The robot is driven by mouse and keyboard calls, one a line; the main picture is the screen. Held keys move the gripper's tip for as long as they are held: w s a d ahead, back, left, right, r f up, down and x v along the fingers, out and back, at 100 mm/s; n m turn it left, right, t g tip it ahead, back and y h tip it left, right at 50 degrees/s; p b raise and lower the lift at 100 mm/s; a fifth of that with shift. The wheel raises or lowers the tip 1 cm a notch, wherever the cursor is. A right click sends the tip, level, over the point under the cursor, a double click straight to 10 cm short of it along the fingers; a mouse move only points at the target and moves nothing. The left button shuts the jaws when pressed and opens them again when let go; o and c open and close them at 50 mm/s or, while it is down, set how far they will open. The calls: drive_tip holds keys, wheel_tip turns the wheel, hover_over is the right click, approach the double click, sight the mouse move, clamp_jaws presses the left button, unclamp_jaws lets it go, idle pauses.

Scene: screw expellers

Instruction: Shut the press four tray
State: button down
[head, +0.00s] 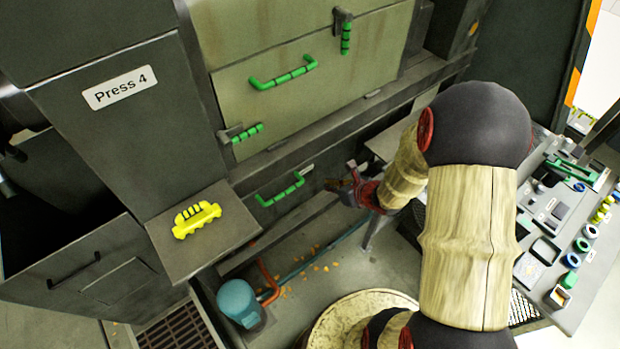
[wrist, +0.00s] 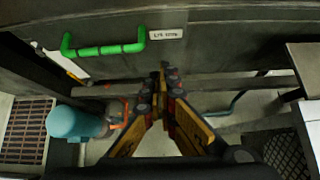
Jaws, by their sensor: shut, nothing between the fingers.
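The press (head: 118,150) carries a "Press 4" sign at the left in the head view. Low on its front is a dark tray front (head: 285,205) with a green bar handle (head: 281,190) and a small pale label. The handle also shows at the upper left of the wrist view (wrist: 104,48), with the label to its right. How far the tray stands out, if at all, I cannot tell. My gripper (head: 341,184) is shut and empty, right of the handle and apart from it. In the wrist view its fingertips (wrist: 165,72) meet just below the label.
Above are pale panels with green handles (head: 284,73). A yellow object (head: 196,219) lies on a ledge at left. A teal motor (head: 240,303) and pipes sit on the floor below. A control panel (head: 565,225) stands at right. A pale ledge (head: 392,140) lies behind my arm.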

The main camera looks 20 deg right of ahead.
sight(302, 167)
drive_tip(key=shift+w+a+r+b+x, duration=0.1)
drive_tip(key=shift+w+r+b+x, duration=0.45)
drive_tip(key=shift+x, duration=1.6)
drive_tip(key=shift+w+a+r+b+x, duration=0.15)
drive_tip(key=shift+b+x, duration=0.75)
drive_tip(key=shift+x, duration=1.25)
drive_tip(key=shift+w+a+r+b+x, duration=0.2)
drive_tip(key=shift+b+x, duration=0.5)
drive_tip(key=shift+x, duration=1.5)
drive_tip(key=shift+d+r, duration=0.1)
drive_tip(key=shift+r, duration=0.05)
drive_tip(key=w, duration=0.2)
drive_tip(key=w+a+b, duration=0.1)
drive_tip(key=w, duration=0.1)
drive_tip(key=shift+w+a, duration=0.1)
drive_tip(key=shift+w, duration=0.15)
drive_tip(key=shift+w+r, duration=0.1)
